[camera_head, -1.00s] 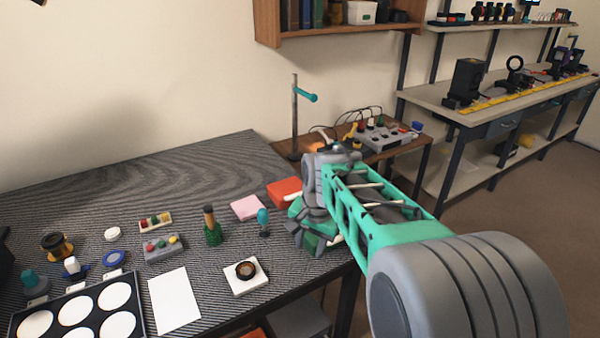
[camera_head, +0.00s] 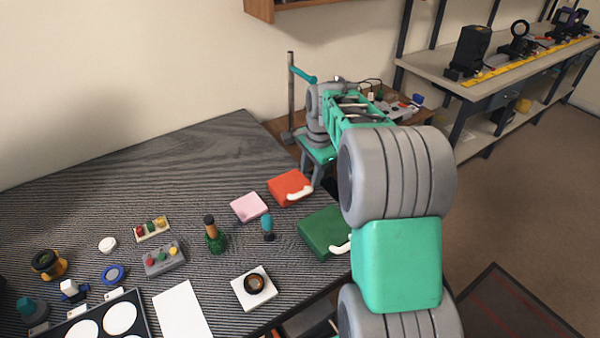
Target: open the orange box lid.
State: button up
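The orange box (camera_head: 285,185) sits near the right end of the striped table, with a white handle (camera_head: 299,194) at its front right. Its lid looks closed. My gripper (camera_head: 311,176) points down just beyond and to the right of the box. Its two grey fingers look spread apart with nothing seen between them. The fingers appear close to the box's back right edge; I cannot tell whether they touch it.
A green box (camera_head: 321,232) with a white handle stands in front of the orange box, close to my arm. A pink block (camera_head: 248,207) and a teal-topped tool (camera_head: 267,228) are to the left. A stand with a rod (camera_head: 291,95) rises behind. The table's back left is clear.

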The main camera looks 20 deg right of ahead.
aim_at(306, 190)
jog(key=f, duration=0.2)
jog(key=w+f, duration=0.1)
jog(key=f, duration=0.2)
jog(key=w+f, duration=0.1)
jog(key=f, duration=0.1)
jog(key=shift+a+f, duration=0.15)
jog(key=shift+f, duration=0.1)
jog(key=shift+c, duration=0.6)
grip_shut()
jog(key=shift+s, duration=0.1)
dwell(0.5)
